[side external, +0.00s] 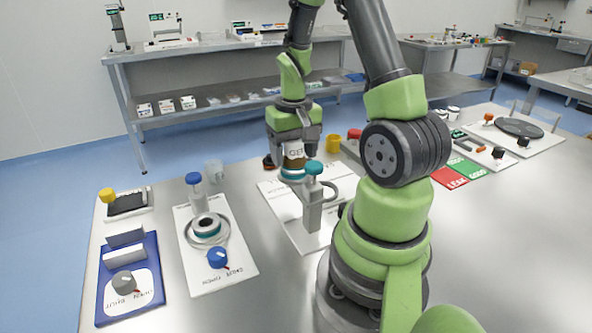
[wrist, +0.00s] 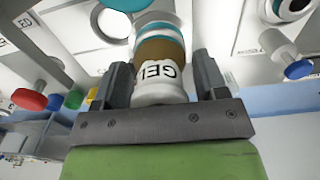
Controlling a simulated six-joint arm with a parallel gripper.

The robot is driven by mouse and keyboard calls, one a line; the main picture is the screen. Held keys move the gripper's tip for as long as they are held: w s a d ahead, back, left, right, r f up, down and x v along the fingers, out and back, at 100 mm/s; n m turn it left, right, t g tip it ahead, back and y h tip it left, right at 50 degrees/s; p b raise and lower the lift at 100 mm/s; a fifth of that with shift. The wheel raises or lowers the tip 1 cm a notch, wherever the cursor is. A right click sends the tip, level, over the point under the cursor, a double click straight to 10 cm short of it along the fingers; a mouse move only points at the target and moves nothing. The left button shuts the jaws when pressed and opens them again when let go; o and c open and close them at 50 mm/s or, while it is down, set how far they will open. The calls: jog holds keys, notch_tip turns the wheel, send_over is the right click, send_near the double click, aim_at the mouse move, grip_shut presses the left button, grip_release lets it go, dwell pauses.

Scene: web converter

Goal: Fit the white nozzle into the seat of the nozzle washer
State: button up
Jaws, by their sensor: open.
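In the side external view my gripper (side external: 294,140) points down over this GEL piece (side external: 294,160), above or at a white plate (side external: 275,188). Whether the fingers touch it, I cannot tell. A teal-based round seat with a white collar and dark bore (side external: 207,225) stands on another white plate; it also shows in the wrist view (wrist: 290,8). I cannot tell for sure which piece is the white nozzle or which station is the washer.
A teal-capped grey post (side external: 313,195) stands close in front of my gripper. Left are a blue knob (side external: 217,258), a blue-capped post (side external: 194,185) and a blue tray (side external: 130,278). A yellow cup (side external: 333,143) is behind. Bare metal table lies in front.

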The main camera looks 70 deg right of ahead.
jog(key=shift+c, duration=0.2)
jog(key=c, duration=1)
jog(key=shift+r, duration=4.2)
jog(key=shift+w, duration=0.1)
jog(key=w+a+f+n, duration=0.2)
jog(key=w+a, duration=0.2)
jog(key=w+a+f+n, duration=0.2)
jog(key=w+a, duration=0.3)
jog(key=w+a+f+n, duration=0.2)
jog(key=w+a, duration=0.2)
jog(key=a, duration=0.1)
jog(key=shift+w+f, duration=0.35)
jog(key=shift+d, duration=0.1)
